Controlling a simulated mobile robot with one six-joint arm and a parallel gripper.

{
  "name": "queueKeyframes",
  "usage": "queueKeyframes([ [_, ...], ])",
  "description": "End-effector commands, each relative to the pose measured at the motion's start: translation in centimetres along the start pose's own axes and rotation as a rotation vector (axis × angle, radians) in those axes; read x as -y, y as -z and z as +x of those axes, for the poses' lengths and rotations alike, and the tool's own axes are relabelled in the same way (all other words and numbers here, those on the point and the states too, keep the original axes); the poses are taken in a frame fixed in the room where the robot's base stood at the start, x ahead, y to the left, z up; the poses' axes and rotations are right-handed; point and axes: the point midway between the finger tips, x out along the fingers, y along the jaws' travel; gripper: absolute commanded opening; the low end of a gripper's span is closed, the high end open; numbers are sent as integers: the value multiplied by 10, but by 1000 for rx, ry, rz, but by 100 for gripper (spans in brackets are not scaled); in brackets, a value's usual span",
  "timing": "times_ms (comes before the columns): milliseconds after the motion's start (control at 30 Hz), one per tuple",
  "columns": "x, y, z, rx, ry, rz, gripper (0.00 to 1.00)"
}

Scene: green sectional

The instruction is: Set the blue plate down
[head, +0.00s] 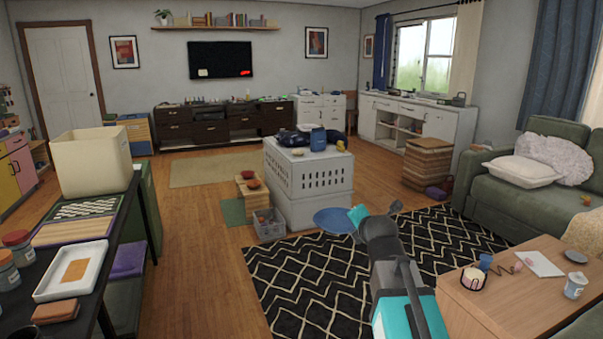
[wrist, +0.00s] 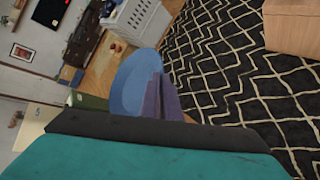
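The blue plate (head: 331,221) is in front of my gripper (head: 357,215) in the head view, in the air over the edge of the patterned rug. Its right rim is at my fingertips. In the wrist view, the blue plate (wrist: 134,83) sticks out from the fingers of my gripper (wrist: 162,98), which are closed together on its rim. The fingers hide part of the rim.
A white slatted crate (head: 308,178) with several things on top stands beyond the plate. A grey basket (head: 268,230) is on the floor to its left. A wooden table (head: 515,300) is at the right, and a black table with a white tray (head: 74,275) at the left. The rug (head: 305,285) is clear.

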Motion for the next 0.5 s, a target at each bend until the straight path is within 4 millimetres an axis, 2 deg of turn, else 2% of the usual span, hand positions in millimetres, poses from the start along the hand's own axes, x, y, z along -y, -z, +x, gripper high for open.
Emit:
queueKeyframes([
  [33, -10, -6, -6, 0, -1, 0, 0],
  [500, -49, -33, -33, 0, -1, 0, 0],
])
